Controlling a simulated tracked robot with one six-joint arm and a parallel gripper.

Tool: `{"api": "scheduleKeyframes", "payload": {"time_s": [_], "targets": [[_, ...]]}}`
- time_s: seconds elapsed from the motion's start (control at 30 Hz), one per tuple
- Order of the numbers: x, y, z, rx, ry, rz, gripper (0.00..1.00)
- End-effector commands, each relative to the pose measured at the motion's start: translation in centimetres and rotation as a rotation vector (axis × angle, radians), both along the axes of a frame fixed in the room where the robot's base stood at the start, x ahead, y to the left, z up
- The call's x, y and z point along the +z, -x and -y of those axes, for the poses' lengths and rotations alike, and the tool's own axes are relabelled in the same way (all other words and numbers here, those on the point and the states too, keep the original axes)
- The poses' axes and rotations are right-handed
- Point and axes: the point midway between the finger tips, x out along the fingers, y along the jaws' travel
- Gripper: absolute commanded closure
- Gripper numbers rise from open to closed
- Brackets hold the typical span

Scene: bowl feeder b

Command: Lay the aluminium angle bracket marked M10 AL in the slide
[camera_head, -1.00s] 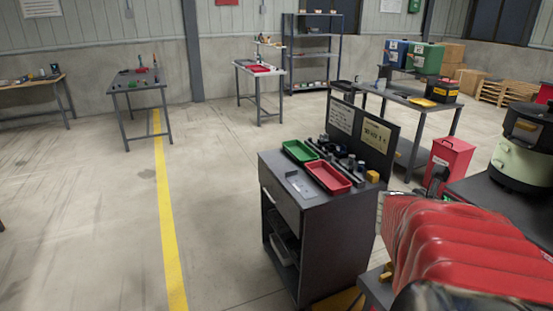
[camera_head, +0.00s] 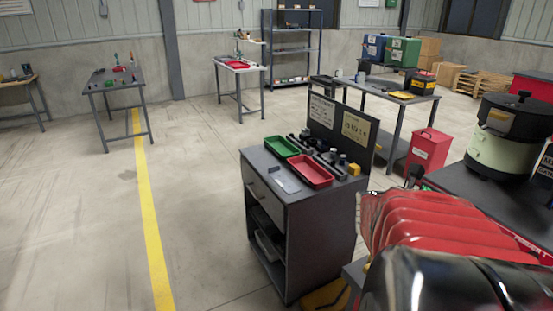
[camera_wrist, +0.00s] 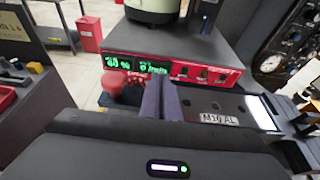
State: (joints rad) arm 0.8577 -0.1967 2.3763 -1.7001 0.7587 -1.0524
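My gripper (camera_wrist: 168,100) shows in the wrist view as two dark fingers side by side, with almost no gap between them. They look shut, and I see no part between them. A plate marked M10 AL (camera_wrist: 220,119) lies to the right of the fingers on a dark surface; I cannot tell whether it is the bracket or a label. The bowl feeder (camera_head: 510,140) stands at the right in the head view, pale green with a dark lid. In the wrist view its base sits on a red-fronted control box (camera_wrist: 205,72) with green digits. I cannot make out the slide.
A grey cabinet (camera_head: 293,235) carries a green tray (camera_head: 281,146) and a red tray (camera_head: 311,171). A red bin (camera_head: 428,152) stands behind. Open floor lies to the left.

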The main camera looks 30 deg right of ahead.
Motion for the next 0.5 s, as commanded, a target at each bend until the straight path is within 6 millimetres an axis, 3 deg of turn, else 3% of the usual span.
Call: {"api": "scheduleKeyframes", "payload": {"time_s": [0.33,0.5], "targets": [[-0.05,0.0,0.0,0.0,0.0,0.0,0.77],[-0.04,0.0,0.01,0.0,0.0,0.001,0.75]]}}
